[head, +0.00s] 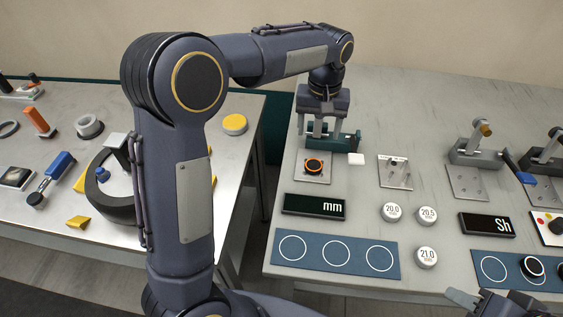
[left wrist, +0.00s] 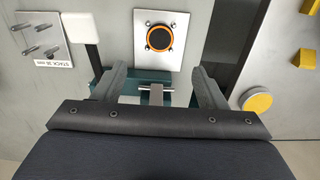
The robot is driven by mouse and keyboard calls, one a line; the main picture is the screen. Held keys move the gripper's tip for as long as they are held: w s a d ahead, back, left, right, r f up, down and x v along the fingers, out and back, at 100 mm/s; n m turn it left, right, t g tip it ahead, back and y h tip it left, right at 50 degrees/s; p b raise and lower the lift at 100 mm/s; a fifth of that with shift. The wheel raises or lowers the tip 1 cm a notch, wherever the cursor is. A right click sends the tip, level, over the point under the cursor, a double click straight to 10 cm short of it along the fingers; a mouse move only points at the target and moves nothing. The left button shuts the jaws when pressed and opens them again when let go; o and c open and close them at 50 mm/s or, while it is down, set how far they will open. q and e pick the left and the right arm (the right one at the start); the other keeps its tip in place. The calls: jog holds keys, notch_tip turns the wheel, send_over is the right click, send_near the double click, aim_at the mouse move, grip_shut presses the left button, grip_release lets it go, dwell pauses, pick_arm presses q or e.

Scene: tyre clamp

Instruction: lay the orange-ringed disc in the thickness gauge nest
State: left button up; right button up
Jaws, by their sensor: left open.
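The orange-ringed disc (head: 314,165) is black with an orange ring. It lies on the square metal plate (head: 325,178) of the thickness gauge, in front of the gauge's teal body (head: 347,141) and behind the "mm" display (head: 314,206). The left wrist view shows the disc (left wrist: 159,38) roughly central on the plate, apart from my fingers. My left gripper (head: 323,132) is open and empty, its fingers (left wrist: 159,76) either side of the teal gauge part with a metal rod. A grey part of my right gripper (head: 480,300) shows at the bottom edge; its jaws are unclear.
A white block (head: 356,159) and a pegged plate (head: 396,172) stand right of the gauge. Round weights marked 20.0, 20.5 and 21.0 (head: 426,257) lie nearby. A blue mat with three white circles (head: 335,270) is in front. A left table (head: 226,160) holds several parts.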

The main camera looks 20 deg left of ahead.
pick_arm(q)
jog(key=s+a+r+t+h, duration=0.15)
jog(key=s+a, duration=0.25)
jog(key=s, duration=0.4)
jog(key=s+a+r+t+h, duration=0.1)
jog(key=s+a+r+h, duration=0.15)
jog(key=s, duration=0.55)
jog(key=s+f+m+t, duration=0.1)
jog(key=s+f+t, duration=0.2)
jog(key=s, duration=0.9)
jog(key=shift+d+f, duration=0.35)
jog(key=shift+f, duration=0.05)
jog(key=shift+c, duration=0.3)
